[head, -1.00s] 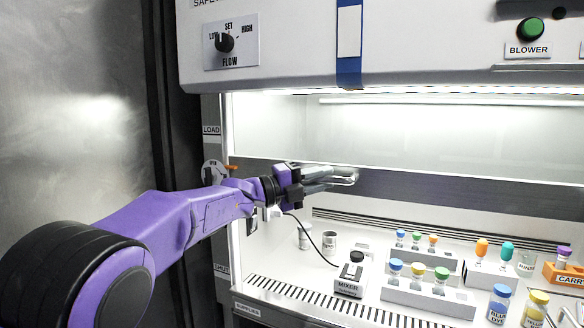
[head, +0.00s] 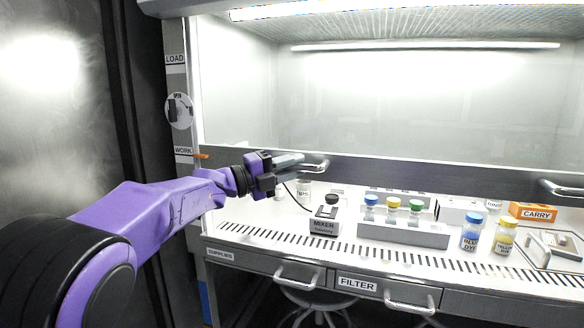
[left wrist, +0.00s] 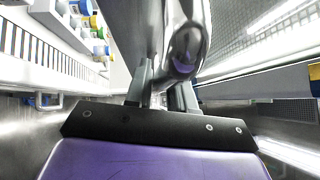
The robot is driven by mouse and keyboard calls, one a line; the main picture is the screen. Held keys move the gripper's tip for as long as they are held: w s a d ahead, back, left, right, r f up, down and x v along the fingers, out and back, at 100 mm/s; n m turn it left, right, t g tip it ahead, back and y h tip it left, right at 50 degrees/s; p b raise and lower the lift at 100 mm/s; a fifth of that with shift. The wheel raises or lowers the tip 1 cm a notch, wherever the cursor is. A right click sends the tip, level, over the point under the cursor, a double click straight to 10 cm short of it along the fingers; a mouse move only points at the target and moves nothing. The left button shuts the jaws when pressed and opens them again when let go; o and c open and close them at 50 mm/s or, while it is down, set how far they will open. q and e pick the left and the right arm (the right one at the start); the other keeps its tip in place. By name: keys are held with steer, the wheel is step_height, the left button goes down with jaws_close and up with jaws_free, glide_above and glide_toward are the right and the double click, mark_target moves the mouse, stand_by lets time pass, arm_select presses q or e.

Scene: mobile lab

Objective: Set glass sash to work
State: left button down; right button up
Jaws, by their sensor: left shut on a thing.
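The glass sash (head: 400,110) spans the cabinet front, with a dark bottom rail (head: 440,176). Its left handle (head: 318,166) is a bright metal bar. My left gripper (head: 296,164) is shut on this handle, and the fingers also show around the bar (left wrist: 185,45) in the left wrist view (left wrist: 162,95). An orange pointer (head: 201,156) at the left post sits level with, or slightly below, the WORK label (head: 184,152). The LOAD label (head: 174,58) is higher on the post. My right gripper is not in view.
A second sash handle (head: 565,188) is at the right. Inside stand a mixer (head: 325,222), a rack (head: 402,232) of capped vials, dye bottles (head: 472,232) and an orange CARRY holder (head: 532,212). Drawers (head: 360,284) and stools (head: 318,305) are below.

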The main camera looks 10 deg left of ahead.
arm_select(q)
steer(key=c, duration=1.1)
jaws_free()
steer(key=shift+s+a+f, duration=0.1)
steer(key=shift+s+a, duration=0.1)
steer(key=shift+a, duration=0.15)
steer(key=b+v, duration=0.2)
steer(key=v, duration=0.7)
steer(key=shift+s+a, duration=0.2)
steer(key=shift+s, duration=0.05)
